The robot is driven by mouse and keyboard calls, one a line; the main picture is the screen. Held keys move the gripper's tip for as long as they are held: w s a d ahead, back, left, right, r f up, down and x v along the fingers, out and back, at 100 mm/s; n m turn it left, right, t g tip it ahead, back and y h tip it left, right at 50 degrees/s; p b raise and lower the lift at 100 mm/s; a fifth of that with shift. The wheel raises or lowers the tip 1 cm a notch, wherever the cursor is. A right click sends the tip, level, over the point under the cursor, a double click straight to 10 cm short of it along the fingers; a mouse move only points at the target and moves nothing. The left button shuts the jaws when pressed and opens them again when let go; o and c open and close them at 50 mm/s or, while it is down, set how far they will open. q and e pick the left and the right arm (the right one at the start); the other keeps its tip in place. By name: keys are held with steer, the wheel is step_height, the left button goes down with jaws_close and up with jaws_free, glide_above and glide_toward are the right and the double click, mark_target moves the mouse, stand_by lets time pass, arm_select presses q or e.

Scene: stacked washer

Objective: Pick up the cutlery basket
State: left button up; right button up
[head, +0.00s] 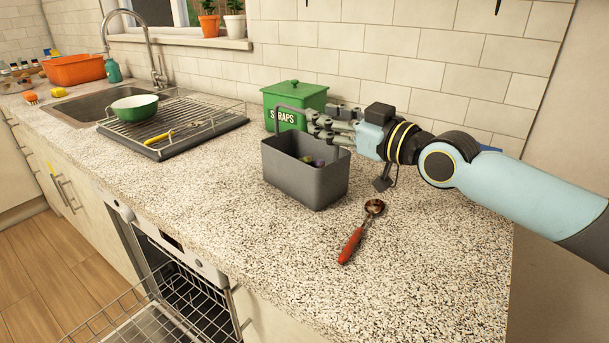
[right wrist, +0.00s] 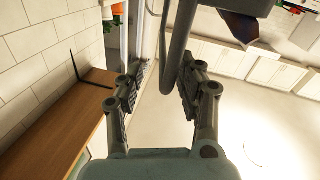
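The cutlery basket (head: 318,185) is a dark grey open box with a raised bar handle, upright on the speckled counter. Small purple and yellowish items show inside it. My right gripper (head: 318,127) reaches in from the right, at the handle above the basket's back rim. In the right wrist view the right gripper (right wrist: 160,82) has its fingers apart, with the grey handle (right wrist: 178,50) between them; a gap shows beside the handle. The fingers hide part of the handle in the head view. My left gripper is in neither view.
A green scraps bin (head: 294,97) stands close behind the basket. A red-handled spoon (head: 355,235) lies in front. A drying rack (head: 170,128) with a green bowl (head: 134,108) stands left. The dishwasher (head: 190,285) is open below the counter's front edge.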

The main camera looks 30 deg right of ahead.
steer(key=w, duration=0.2)
steer(key=w+a+b, duration=0.1)
steer(key=w, duration=0.1)
steer(key=shift+w+a+f+b, duration=0.1)
steer(key=shift+f+b, duration=0.1)
steer(key=shift+b, duration=0.1)
steer(key=shift+r, duration=0.1)
steer(key=shift+c, duration=0.7)
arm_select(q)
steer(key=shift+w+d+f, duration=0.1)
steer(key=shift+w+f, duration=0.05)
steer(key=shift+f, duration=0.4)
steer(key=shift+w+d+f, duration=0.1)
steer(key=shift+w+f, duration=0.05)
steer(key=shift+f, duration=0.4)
arm_select(e)
jaws_close()
